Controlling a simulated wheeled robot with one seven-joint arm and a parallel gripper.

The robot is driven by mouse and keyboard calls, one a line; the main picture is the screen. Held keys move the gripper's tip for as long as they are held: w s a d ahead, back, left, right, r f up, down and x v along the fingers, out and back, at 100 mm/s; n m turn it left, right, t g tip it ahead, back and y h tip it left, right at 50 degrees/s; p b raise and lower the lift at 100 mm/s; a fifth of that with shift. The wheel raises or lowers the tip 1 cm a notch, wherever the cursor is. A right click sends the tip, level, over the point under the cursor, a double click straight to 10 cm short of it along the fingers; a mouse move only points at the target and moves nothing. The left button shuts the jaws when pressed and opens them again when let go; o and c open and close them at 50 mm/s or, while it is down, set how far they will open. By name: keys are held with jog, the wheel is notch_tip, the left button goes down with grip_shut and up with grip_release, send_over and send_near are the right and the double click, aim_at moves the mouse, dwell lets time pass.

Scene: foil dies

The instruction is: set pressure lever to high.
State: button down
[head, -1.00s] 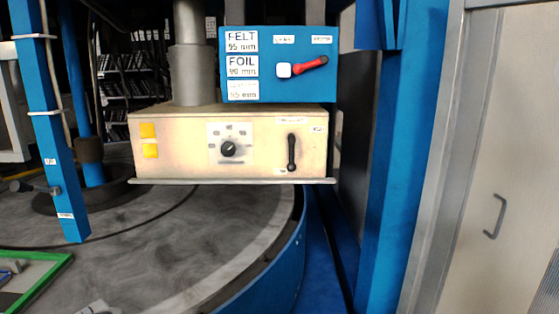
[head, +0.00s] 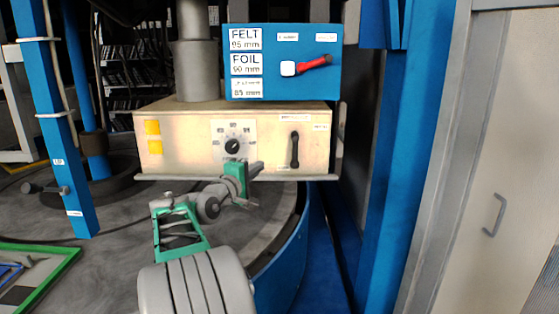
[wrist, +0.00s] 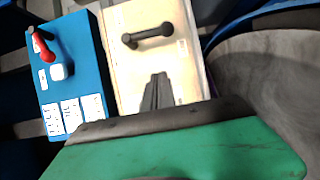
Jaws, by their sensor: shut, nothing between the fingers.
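A black lever (head: 295,150) stands near upright on the right of the cream box's front (head: 180,150), with small labels near its ends. It also shows in the wrist view (wrist: 148,36). A red-handled lever (head: 315,63) points right and slightly up on the blue box (head: 290,87) above; it also shows in the wrist view (wrist: 42,48). The small lever labels are too blurred to read, so I cannot tell which names pressure. My gripper (head: 258,168) is shut and empty before the cream box, left of the black lever. Its fingertips (wrist: 155,92) appear apart from both levers.
A black dial (head: 232,146) sits on the cream box just left of my gripper. A blue post (head: 385,200) stands at right and a blue column (head: 60,130) at left. A green-edged tray (head: 60,268) lies at lower left on the round grey table (head: 115,210).

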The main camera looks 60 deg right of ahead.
aim_at(295, 150)
jog(key=s+d+p, duration=0.1)
jog(key=d, duration=0.2)
jog(key=s+d+p, duration=0.1)
jog(key=d+p, duration=0.1)
jog(key=d, duration=0.2)
jog(key=s+d+p, duration=0.1)
jog(key=d, duration=0.2)
jog(key=shift+s+d+p, duration=0.25)
jog(key=shift+d+p, duration=0.05)
jog(key=shift+d, duration=0.1)
